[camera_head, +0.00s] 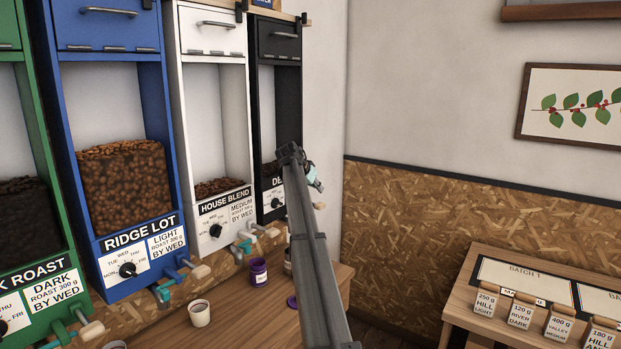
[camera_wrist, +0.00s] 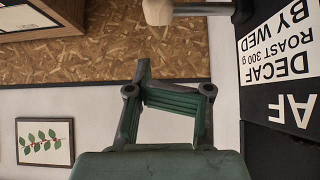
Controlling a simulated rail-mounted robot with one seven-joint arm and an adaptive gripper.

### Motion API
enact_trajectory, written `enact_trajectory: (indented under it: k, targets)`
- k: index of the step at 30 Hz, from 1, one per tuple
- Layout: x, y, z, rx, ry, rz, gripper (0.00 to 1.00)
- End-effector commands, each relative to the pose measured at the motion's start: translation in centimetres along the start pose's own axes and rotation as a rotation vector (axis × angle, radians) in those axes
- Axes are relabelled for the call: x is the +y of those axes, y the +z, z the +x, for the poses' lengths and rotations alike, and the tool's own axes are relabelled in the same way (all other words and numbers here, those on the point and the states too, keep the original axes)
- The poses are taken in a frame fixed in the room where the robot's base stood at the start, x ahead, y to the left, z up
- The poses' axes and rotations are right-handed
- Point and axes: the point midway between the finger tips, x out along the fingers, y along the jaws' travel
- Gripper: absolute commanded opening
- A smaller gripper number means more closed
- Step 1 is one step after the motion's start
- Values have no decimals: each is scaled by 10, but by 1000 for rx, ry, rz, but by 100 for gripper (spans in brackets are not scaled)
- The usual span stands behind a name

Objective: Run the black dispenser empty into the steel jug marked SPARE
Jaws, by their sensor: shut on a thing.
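The black dispenser (camera_head: 280,90) is the rightmost of the row. Its label (camera_wrist: 280,55), upside down in the wrist view, reads DECAF, roast 300 g, by Wed. A low layer of dark beans shows in its window. A wooden knob (camera_head: 319,205) on a dark bar sticks out at its lower right; the wrist view also shows it at the top edge. My gripper (camera_head: 312,178) is in front of the dispenser's right side, partly behind my arm. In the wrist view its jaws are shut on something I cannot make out. I see no jug marked SPARE.
Below the dispensers, a wooden bench holds a purple jar (camera_head: 258,272) and a pale cup (camera_head: 200,313). The white dispenser (camera_head: 216,110) is the black one's neighbour. My arm covers part of the bench.

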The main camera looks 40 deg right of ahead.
Motion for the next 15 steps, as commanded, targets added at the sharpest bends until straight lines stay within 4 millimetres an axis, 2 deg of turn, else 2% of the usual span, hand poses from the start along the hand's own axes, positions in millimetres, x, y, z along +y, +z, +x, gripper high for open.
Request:
enact_trajectory:
  k: [2,6,15]
  targets:
    - [0,-2,13,-2,2,0,0]
    - [1,14,27,-2,1,-1,0]
    - [0,28,43,0,0,0,0]
